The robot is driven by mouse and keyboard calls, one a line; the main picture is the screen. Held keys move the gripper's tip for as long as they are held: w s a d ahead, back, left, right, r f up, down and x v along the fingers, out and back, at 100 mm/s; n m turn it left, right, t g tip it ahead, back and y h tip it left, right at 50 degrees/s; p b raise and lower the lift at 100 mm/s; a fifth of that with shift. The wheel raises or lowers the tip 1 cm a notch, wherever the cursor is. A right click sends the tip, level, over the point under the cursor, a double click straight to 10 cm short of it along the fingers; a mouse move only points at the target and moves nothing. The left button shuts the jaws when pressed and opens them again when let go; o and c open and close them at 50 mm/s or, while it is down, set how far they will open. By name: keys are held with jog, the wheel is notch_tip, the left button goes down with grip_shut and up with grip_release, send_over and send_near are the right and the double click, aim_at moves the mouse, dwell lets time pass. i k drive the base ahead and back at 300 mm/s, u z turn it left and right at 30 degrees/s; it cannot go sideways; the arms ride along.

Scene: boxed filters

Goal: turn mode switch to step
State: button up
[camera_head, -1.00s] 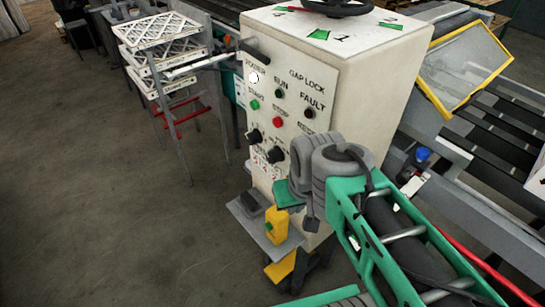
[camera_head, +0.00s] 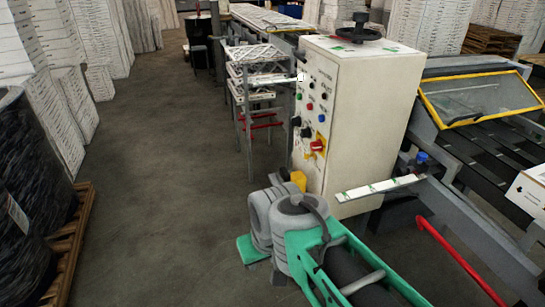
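The control cabinet (camera_head: 365,115) is a cream box with a button panel (camera_head: 313,100) on its left-facing side. Two black rotary knobs, an upper one (camera_head: 296,121) and a lower one (camera_head: 306,132), sit low on the panel. I cannot tell which is the mode switch; labels and pointer positions are too small to read. A red handle on a yellow plate (camera_head: 318,145) is just below and to their right. My green and grey arm is in front of and below the panel, apart from the knobs. My gripper's fingers cannot be made out.
A black handwheel (camera_head: 359,33) tops the cabinet. A rack of white framed filters (camera_head: 250,70) stands left of it. A conveyor with a yellow-framed guard (camera_head: 478,95) and a red bar (camera_head: 460,260) lie right. Palletised stock (camera_head: 40,190) stands far left; the floor aisle between is clear.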

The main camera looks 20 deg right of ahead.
aim_at(304, 132)
jog(key=u, duration=1.05)
jog(key=i, duration=1.45)
jog(key=z, duration=0.6)
jog(key=i, duration=0.95)
jog(key=z, duration=0.9)
